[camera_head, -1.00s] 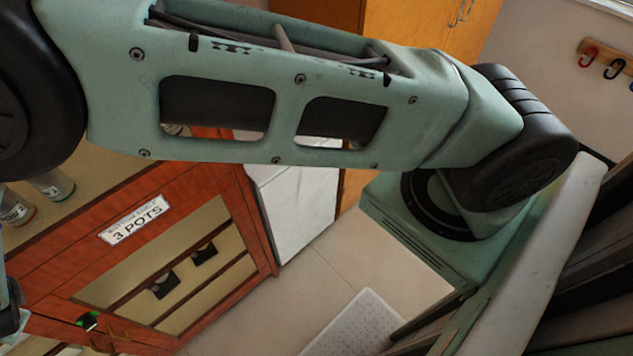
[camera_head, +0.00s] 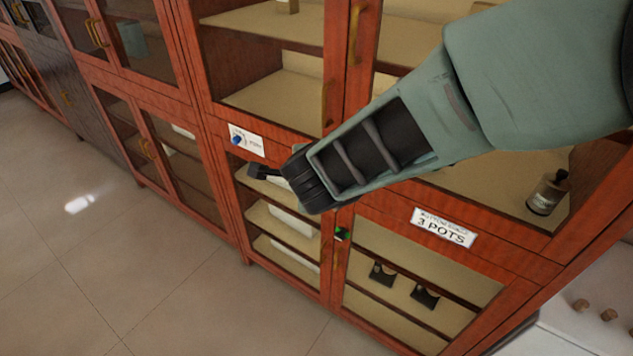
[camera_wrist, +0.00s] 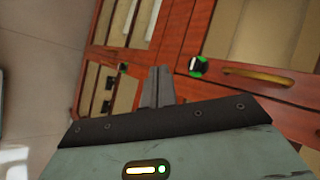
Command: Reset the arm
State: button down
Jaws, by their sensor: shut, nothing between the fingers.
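My gripper shows in the wrist view (camera_wrist: 158,86), its two grey fingers together with nothing between them. It points toward the red wooden cabinet (camera_wrist: 185,35), apart from it as far as I can tell. In the head view my green arm reaches in from the upper right across the front of the same cabinet (camera_head: 385,213). The dark end of the arm hides part of the cabinet front, and the fingers cannot be made out there.
A brown bottle (camera_head: 547,193) stands on a shelf at right. More cabinets (camera_head: 125,50) run off to the left. The tiled floor (camera_head: 110,265) at left is clear.

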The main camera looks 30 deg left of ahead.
jog(key=shift+s+r, duration=0.55)
jog(key=shift+s, duration=0.05)
jog(key=s+d+r+n+g+y+b, duration=0.1)
jog(key=d+r+n+g+b, duration=0.1)
jog(key=d+n, duration=0.35)
jog(key=s+d+r+n+g+b, duration=0.1)
jog(key=d+r+n+g+b, duration=0.15)
jog(key=d, duration=0.55)
jog(key=s+d+f+n+h+b, duration=0.1)
jog(key=s+d+n+h, duration=0.1)
jog(key=d, duration=0.8)
jog(key=s+d+f+n+g+h+b, duration=0.1)
jog(key=s+d+n, duration=0.3)
jog(key=d, duration=0.6)
jog(key=s+d+f+n+g+h+b, duration=0.1)
jog(key=s+d+f+n+h+b, duration=0.1)
jog(key=s+d, duration=0.4)
jog(key=d+f+n+h, duration=0.1)
jog(key=d, duration=0.3)
jog(key=shift+s+d+f+h+b, duration=0.2)
jog(key=shift+h+b, duration=0.1)
jog(key=shift+h, duration=0.1)
jog(key=shift+w+a, duration=0.1)
